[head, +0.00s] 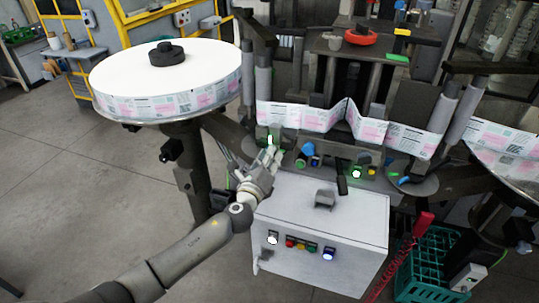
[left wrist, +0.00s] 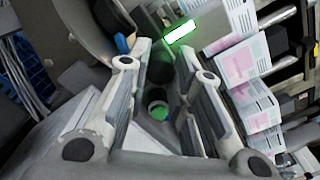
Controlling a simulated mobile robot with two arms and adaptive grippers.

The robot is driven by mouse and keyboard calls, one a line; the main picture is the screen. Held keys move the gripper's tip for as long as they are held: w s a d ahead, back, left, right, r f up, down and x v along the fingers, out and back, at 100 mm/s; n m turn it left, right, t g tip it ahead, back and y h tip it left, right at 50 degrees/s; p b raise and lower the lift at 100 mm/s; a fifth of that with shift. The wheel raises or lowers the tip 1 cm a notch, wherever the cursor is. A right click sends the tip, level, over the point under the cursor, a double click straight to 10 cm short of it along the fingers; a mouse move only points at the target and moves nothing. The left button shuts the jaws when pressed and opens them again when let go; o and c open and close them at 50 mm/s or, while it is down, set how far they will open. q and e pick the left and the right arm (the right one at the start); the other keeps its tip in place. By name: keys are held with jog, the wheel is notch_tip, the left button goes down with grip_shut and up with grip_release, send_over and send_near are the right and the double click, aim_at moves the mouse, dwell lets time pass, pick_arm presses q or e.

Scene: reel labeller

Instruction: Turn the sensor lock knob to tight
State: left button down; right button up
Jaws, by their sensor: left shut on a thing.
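My left gripper (head: 270,157) reaches up from the lower left to the front of the labeller, just below a small green-lit display (head: 270,140). In the left wrist view its fingers (left wrist: 160,80) are closed in on a dark round knob (left wrist: 159,68), taken to be the sensor lock knob. The green display (left wrist: 181,32) glows just beyond the fingertips. A green round spot (left wrist: 158,111) shows low between the fingers. The knob's marks and its turned position cannot be read. In the head view the gripper hides the knob. My right gripper is not in view.
The printed label web (head: 310,115) runs close behind the gripper. A large white reel (head: 165,80) stands at left. A white control box (head: 320,215) with coloured buttons is below right. A teal crate (head: 430,265) stands at lower right. The floor at left is clear.

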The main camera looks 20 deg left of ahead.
pick_arm(q)
jog(key=m+p, duration=0.1)
jog(key=m, duration=0.3)
jog(key=shift+f+m+p, duration=0.1)
jog(key=shift+m+p, duration=0.25)
jog(key=shift+m, duration=0.05)
jog(key=shift+f, duration=0.1)
dwell(0.3)
jog(key=c, duration=1.3)
grip_release()
jog(key=shift+o, duration=0.2)
jog(key=s, duration=1.2)
jog(key=shift+a, duration=0.2)
